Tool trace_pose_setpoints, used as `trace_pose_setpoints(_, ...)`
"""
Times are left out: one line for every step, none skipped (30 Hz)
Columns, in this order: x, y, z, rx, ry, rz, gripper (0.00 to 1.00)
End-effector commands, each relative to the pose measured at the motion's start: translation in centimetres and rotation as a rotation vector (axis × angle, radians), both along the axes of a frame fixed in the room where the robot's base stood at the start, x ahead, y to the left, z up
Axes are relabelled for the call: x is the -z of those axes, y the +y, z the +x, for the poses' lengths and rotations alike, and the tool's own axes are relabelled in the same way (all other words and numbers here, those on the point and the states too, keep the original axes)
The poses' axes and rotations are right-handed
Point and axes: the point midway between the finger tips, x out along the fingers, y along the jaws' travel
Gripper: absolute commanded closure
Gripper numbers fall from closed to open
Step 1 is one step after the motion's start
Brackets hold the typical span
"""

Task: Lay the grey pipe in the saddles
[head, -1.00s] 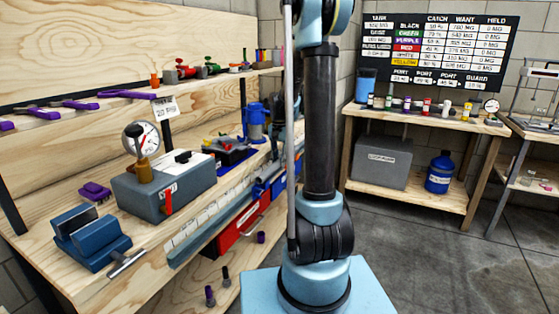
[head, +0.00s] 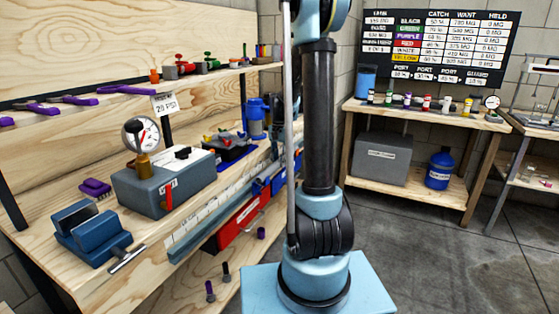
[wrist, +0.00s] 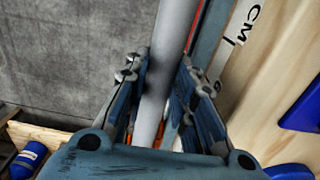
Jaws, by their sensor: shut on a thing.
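In the wrist view the grey pipe (wrist: 172,35) runs from the top edge down between the jaws of my gripper (wrist: 155,82). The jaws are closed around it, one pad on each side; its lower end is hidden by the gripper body. In the head view my arm hides the gripper. A slim grey rod (head: 290,150) stands upright beside my arm there; I cannot tell whether it is the pipe. I cannot make out the saddles in either view.
The wooden bench (head: 75,280) at left holds a blue vise (head: 90,235), a grey box (head: 165,185) and a gauge (head: 141,135). A ruler strip (head: 205,220) runs along its front. A second bench (head: 415,112) stands at right. Grey floor (head: 430,240) lies open before it.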

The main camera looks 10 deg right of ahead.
Motion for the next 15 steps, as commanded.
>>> trace_pose_setpoints(0.11, 0.00, 0.00, 0.000, 0.000, 0.000, 1.00)
trace_pose_setpoints(0.17, 0.00, 0.00, 0.000, 0.000, 0.000, 1.00)
trace_pose_setpoints(0.25, 0.00, 0.00, 0.000, 0.000, 0.000, 1.00)
trace_pose_setpoints(0.30, 0.00, 0.00, 0.000, 0.000, 0.000, 1.00)
trace_pose_setpoints(0.36, 0.00, 0.00, 0.000, 0.000, 0.000, 1.00)
trace_pose_setpoints(0.43, 0.00, 0.00, 0.000, 0.000, 0.000, 1.00)
trace_pose_setpoints(0.42, 0.00, 0.00, 0.000, 0.000, 0.000, 0.72)
trace_pose_setpoints(0.41, 0.00, 0.00, 0.000, 0.000, 0.000, 0.65)
trace_pose_setpoints(0.41, 0.00, -0.01, 0.000, 0.000, 0.000, 0.56)
trace_pose_setpoints(0.41, 0.00, 0.00, 0.000, 0.000, 0.000, 0.53)
trace_pose_setpoints(0.41, 0.00, 0.00, 0.000, 0.000, 0.000, 0.53)
trace_pose_setpoints(0.41, 0.00, 0.00, 0.000, 0.000, 0.000, 0.53)
trace_pose_setpoints(0.41, 0.00, 0.00, 0.000, 0.000, 0.000, 0.53)
trace_pose_setpoints(0.41, 0.00, 0.00, 0.000, 0.000, 0.000, 0.53)
trace_pose_setpoints(0.41, 0.00, 0.00, 0.000, 0.000, 0.000, 0.53)
